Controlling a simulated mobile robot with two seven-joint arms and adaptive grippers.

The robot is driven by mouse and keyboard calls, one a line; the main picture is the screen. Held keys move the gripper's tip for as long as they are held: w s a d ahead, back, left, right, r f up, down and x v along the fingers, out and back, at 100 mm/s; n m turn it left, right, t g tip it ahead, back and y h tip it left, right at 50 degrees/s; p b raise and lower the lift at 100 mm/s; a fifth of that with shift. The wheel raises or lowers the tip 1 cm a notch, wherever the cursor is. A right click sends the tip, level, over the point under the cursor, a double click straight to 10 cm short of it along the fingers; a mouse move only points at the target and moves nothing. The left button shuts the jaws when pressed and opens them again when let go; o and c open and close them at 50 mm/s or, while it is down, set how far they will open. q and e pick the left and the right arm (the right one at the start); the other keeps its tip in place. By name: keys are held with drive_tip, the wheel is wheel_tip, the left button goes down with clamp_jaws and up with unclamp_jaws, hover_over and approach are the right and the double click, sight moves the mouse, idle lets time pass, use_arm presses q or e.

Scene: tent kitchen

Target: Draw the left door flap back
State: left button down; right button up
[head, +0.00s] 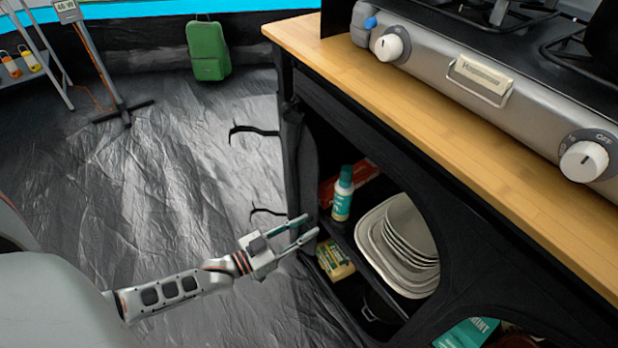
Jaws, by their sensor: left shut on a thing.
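The left door flap (307,165) is a dark fabric strip along the left edge of the black kitchen cabinet's left opening. It hangs bunched and narrow there, and the compartment beside it is open to view. My left gripper (310,226) reaches in from the lower left. Its fingertips are at the flap's lower part by the cabinet's left edge, shut on the flap. The cloth between the fingers is too small to make out clearly. Two dark straps (254,131) stick out to the left of the cabinet. My right gripper is not in view.
Inside the compartment are a teal-and-white bottle (342,195), a stack of plates (408,232) and a yellow pack (335,260). A wooden worktop (400,110) with a stove (470,75) is above. A green case (207,50) and a stand (122,110) are behind.

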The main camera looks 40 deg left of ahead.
use_arm(q)
drive_tip(key=shift+a+f, duration=0.1)
drive_tip(key=shift+a, duration=0.3)
drive_tip(key=c, duration=1.7)
unclamp_jaws()
drive_tip(key=shift+w, duration=0.1)
drive_tip(key=v, duration=1.2)
